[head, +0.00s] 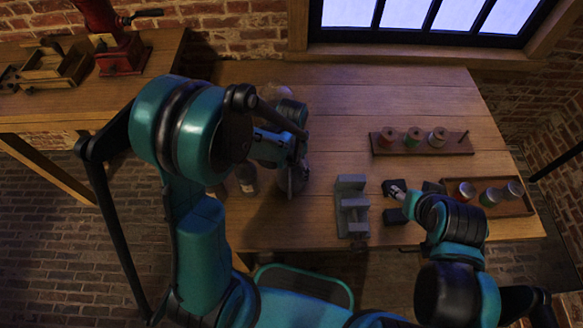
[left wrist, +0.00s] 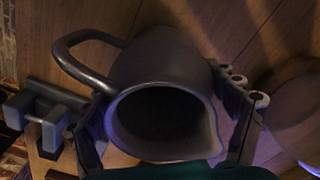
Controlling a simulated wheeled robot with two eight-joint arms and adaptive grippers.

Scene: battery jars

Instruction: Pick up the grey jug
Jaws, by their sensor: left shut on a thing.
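The grey jug (left wrist: 165,62) fills the middle of the left wrist view, with its open mouth facing the camera and its handle at the upper left. My left gripper (left wrist: 160,112) is shut on it, with one finger on each side of the body. In the head view my left gripper (head: 290,165) is over the left part of the table, and my arm hides most of the jug. My right gripper (head: 394,188) is low over the table's right part, beside dark blocks; its fingers are too small to read.
A grey vise-like block (head: 352,208) stands mid-table; it also shows in the left wrist view (left wrist: 38,118). A spool rack (head: 458,142) and a tray of jars (head: 523,205) are on the right. A round glass thing (left wrist: 298,115) is close to the jug.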

